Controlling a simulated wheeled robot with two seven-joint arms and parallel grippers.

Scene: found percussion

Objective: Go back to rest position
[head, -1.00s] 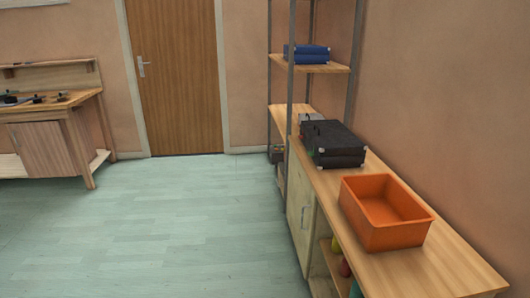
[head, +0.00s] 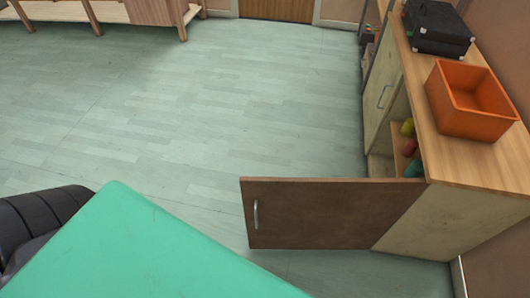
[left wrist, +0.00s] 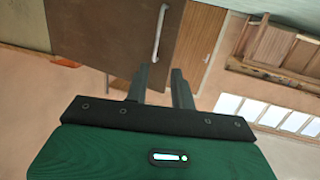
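The brown cabinet door (head: 330,213) stands swung out from the cabinet (head: 425,220) in the head view, its silver handle (head: 256,214) near its free edge. In the left wrist view, my left gripper (left wrist: 161,70) has its two dark fingers apart with nothing visibly held between them. The door (left wrist: 105,35) and its handle (left wrist: 160,32) appear beyond the fingertips; the distance is hard to judge. In the head view neither gripper shows. A green part and a black part of my own body fill the lower left. My right gripper is out of sight.
An orange bin (head: 473,100) and a black case (head: 437,27) sit on the wooden counter (head: 450,160). Small coloured items (head: 408,146) are on the shelf below. A workbench (head: 150,8) stands at the back left. The floor (head: 220,100) between is clear.

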